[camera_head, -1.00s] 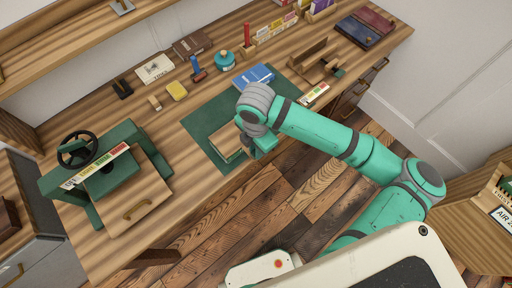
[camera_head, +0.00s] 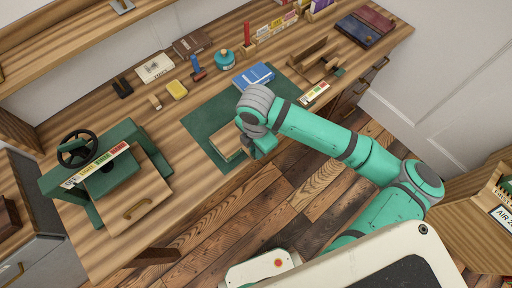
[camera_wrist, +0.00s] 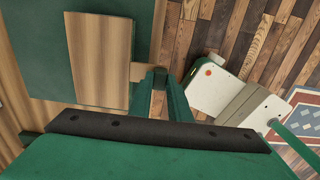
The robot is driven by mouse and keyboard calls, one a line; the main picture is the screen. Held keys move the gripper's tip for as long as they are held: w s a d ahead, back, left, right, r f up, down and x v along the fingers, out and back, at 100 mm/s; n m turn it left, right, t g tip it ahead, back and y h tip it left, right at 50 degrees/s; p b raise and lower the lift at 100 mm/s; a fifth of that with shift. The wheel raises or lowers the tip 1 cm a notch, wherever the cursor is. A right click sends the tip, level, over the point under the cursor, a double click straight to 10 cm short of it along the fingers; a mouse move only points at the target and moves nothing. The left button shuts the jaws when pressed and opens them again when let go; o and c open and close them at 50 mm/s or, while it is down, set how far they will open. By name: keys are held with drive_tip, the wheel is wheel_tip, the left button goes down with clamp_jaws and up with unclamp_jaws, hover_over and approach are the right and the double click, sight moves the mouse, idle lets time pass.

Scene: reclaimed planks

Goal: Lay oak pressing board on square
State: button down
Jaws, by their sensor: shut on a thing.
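The oak pressing board (camera_wrist: 100,58) is a flat pale-brown wooden panel with a small tab on its right side. My gripper (camera_wrist: 156,82) is shut on that tab. In the head view the board (camera_head: 228,142) lies level over the front part of the dark green mat (camera_head: 200,122), partly hidden by my gripper (camera_head: 259,148). The mat also shows beside the board in the wrist view (camera_wrist: 50,75). No separate square is clearly visible.
A green press (camera_head: 110,170) with a black handwheel stands at the left. A blue book (camera_head: 254,76) lies at the mat's back edge. The bench's front edge is close to the board.

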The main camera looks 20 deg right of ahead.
drive_tip(key=c, duration=1.6)
unclamp_jaws()
wheel_tip(320, 180, up, 11)
drive_tip(key=shift+f, duration=0.15)
